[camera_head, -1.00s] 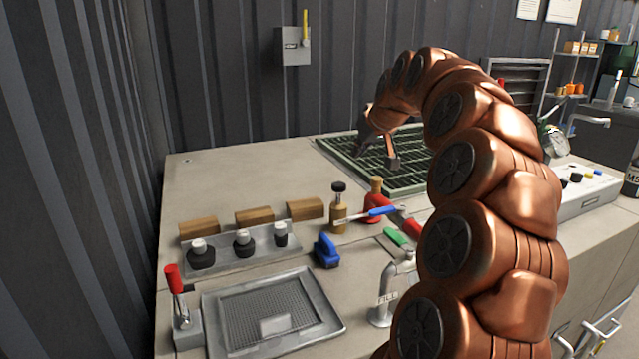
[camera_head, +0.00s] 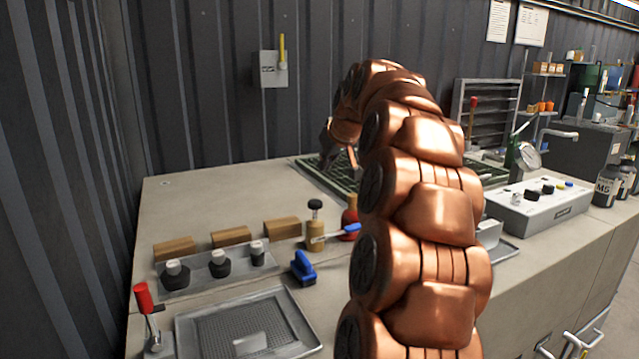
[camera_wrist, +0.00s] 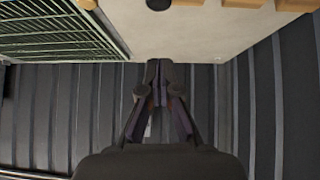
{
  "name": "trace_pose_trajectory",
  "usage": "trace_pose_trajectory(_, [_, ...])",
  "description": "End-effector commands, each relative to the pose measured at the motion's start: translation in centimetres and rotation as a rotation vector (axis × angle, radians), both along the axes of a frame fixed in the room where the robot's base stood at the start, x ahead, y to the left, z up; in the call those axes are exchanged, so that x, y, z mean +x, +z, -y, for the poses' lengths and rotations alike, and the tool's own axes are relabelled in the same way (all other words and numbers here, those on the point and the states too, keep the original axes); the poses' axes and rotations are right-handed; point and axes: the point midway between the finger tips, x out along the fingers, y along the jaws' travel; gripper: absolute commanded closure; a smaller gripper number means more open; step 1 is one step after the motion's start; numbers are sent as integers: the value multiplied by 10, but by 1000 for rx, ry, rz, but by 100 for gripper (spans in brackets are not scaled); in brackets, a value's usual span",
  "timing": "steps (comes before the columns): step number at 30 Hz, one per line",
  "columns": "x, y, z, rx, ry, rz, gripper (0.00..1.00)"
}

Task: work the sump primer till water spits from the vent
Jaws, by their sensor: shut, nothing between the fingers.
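My gripper (camera_head: 338,155) is over the green grating (camera_head: 315,178) near the back of the bench, partly hidden by my arm. In the wrist view its fingers (camera_wrist: 158,72) are together with nothing between them, pointing at the bench's back edge. A red-gripped lever (camera_head: 145,302) stands upright at the bench's front left, well away from my gripper, beside a grey perforated tray (camera_head: 295,325). Another red-topped lever (camera_head: 472,110) stands at the back right, near a round gauge (camera_head: 528,157). I cannot tell which is the sump primer. I see no clear vent and no water.
Wooden blocks (camera_head: 231,236), a plate with black knobs (camera_head: 220,265), a brass black-topped fitting (camera_head: 315,230) and a blue-handled item (camera_head: 302,268) crowd the left front. A control box (camera_head: 540,208) sits at right. A wall switch box (camera_head: 270,70) hangs behind. The bench's back left is clear.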

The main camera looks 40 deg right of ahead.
Motion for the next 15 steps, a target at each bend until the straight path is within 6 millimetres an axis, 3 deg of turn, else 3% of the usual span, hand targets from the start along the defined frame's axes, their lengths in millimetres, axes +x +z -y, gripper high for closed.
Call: trace_pose_trajectory(15, [53,-62,21,3,1,-4,100])
